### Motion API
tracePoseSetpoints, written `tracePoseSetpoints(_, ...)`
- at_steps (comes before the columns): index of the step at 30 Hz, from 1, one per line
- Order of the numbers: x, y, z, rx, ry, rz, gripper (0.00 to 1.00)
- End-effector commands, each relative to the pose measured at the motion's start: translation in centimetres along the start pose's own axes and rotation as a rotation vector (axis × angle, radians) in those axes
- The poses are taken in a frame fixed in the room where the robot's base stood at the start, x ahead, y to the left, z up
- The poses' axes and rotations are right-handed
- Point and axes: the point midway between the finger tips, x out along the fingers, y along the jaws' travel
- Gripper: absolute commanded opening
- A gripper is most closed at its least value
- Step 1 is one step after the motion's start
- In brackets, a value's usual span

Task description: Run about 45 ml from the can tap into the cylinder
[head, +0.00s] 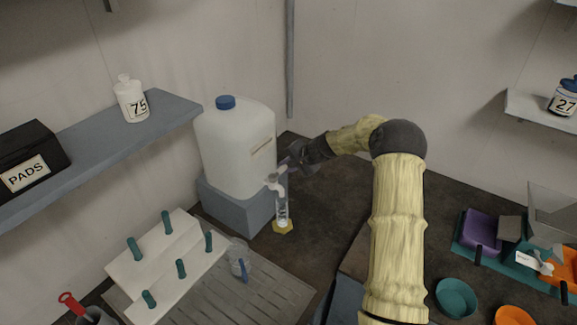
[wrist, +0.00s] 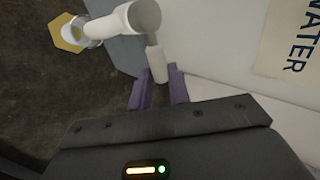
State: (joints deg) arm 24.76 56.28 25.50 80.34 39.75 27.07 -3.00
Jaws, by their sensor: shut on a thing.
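The white can (head: 236,148) with a blue cap stands on a grey block (head: 240,205). Its white tap (head: 275,182) sticks out low on the can's right side; it also shows in the wrist view (wrist: 137,17). The clear cylinder (head: 281,208), on a yellow foot, stands upright beneath the tap; its foot shows in the wrist view (wrist: 66,36). My gripper (head: 290,158) is at the tap, and in the wrist view its purple fingers (wrist: 158,88) are shut on the white tap lever (wrist: 158,66). The liquid level in the cylinder is too small to read.
A wall shelf (head: 85,145) holds a bottle marked 75 and a PADS box. Teal and orange bowls lie at the right.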

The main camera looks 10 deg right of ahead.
Motion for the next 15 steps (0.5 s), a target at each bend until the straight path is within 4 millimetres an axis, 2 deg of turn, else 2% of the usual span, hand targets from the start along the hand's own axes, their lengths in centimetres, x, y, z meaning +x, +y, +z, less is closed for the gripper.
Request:
tracePoseSetpoints(1,-0.03,-0.08,0.02,-0.002,-0.001,-0.001,0.0)
tracePoseSetpoints(2,-0.03,-0.08,0.02,-0.002,-0.001,-0.001,0.24)
tracePoseSetpoints(4,-0.03,-0.07,0.02,-0.002,0.0,-0.001,0.38)
tracePoseSetpoints(5,-0.03,-0.06,0.02,-0.002,0.0,-0.001,0.41)
tracePoseSetpoints(15,-0.25,0.01,-0.02,-0.001,0.001,-0.001,0.41)
